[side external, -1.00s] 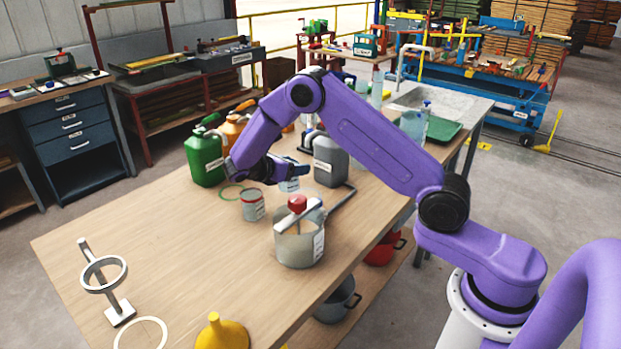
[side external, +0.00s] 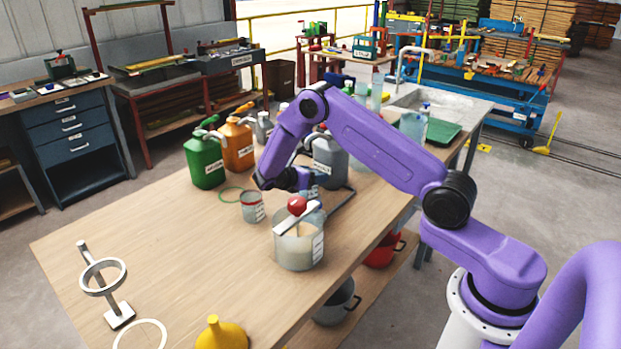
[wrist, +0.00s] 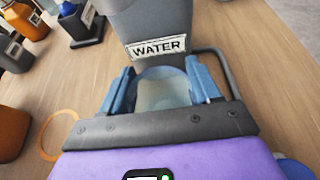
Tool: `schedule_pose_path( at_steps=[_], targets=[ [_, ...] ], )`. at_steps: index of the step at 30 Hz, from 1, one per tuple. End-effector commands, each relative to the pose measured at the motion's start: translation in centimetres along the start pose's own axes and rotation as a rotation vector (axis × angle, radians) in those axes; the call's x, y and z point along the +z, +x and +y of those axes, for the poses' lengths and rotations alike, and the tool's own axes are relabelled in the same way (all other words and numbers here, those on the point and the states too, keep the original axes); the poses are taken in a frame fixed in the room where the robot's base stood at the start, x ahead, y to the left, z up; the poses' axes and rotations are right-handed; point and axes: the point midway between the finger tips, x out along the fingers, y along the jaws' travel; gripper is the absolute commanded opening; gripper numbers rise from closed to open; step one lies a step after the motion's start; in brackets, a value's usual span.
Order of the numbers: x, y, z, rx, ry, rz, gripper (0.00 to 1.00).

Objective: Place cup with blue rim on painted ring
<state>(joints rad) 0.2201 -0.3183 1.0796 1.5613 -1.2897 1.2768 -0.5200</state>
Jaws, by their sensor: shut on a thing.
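My gripper (wrist: 163,90) is shut on a pale translucent cup (wrist: 163,92). The cup stands between the blue fingers, with a bluish edge at its top, in front of the grey jug labelled WATER (wrist: 160,30). In the side view my gripper (side external: 303,184) is left of the pot's far side, and the cup is mostly hidden. A thin green ring (side external: 222,192) lies on the table behind the red-rimmed cup (side external: 252,208). A white ring (side external: 118,335) lies at the near left edge. The wrist view shows an orange ring (wrist: 45,130) left of my gripper.
A pot (side external: 298,250) with a red-knobbed tool across it stands in front of my gripper. A bent grey bar (side external: 343,200) lies to the right. Green (side external: 205,165) and orange (side external: 238,150) jugs stand behind. A metal ring stand (side external: 120,312) stands at left. The left-centre table is clear.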

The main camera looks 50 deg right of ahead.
Motion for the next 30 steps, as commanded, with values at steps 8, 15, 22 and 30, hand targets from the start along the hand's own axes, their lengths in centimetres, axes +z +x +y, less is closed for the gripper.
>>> schedule_pose_path(
  at_steps=[8, 15, 22, 30],
  targets=[
    [-1.0, 0.0, 0.1, 0.004, -0.003, 0.001, 0.33],
    [-1.3, 0.1, 0.1, 0.004, -0.003, 0.001, 0.78],
    [-1.3, 0.1, 0.0, 0.004, -0.003, 0.001, 0.87],
    [-1.0, -1.1, 0.1, 0.007, -0.004, 0.002, 0.87]
  ],
)
